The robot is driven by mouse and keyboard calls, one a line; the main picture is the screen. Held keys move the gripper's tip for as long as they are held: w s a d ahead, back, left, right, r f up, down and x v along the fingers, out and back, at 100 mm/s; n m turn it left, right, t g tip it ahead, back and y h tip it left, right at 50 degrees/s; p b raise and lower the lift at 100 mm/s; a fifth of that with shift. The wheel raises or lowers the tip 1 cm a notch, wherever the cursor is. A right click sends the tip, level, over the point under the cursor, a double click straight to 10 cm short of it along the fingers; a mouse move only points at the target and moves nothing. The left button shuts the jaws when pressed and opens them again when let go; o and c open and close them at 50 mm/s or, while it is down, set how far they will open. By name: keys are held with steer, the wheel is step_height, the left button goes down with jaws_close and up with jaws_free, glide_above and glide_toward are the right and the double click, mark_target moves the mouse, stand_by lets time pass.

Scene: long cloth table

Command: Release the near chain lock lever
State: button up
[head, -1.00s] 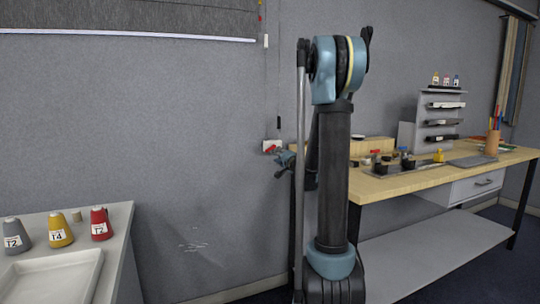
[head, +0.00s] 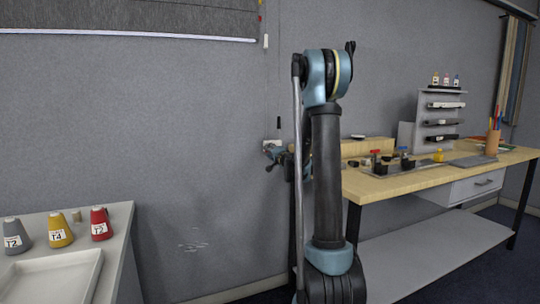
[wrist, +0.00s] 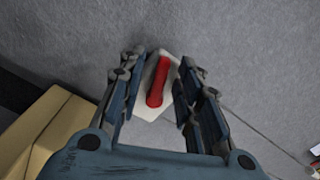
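The chain lock is a white plate (head: 272,146) on the grey wall, left of my arm in the head view. In the wrist view, its white plate (wrist: 150,101) carries a long red lever (wrist: 158,82). My gripper (wrist: 157,72) is open, with one finger on each side of the red lever and a visible gap on both sides. I cannot tell how far the fingertips are from the wall. In the head view my gripper (head: 272,160) is small, just below the white plate, and partly hidden by my arm.
A thin cord with a dark end (head: 279,123) hangs above the lock. A wooden workbench (head: 420,178) with jars and a rack stands to the right. A white table (head: 118,240) with coloured cones is at the lower left. The wall between is bare.

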jaws_close()
steer(key=shift+s+a+r+m, duration=0.1)
steer(key=shift+r+m, duration=0.1)
steer(key=shift+m, duration=0.55)
steer(key=shift+r+m, duration=0.2)
steer(key=shift+m, duration=0.55)
jaws_free()
steer(key=v, duration=1.2)
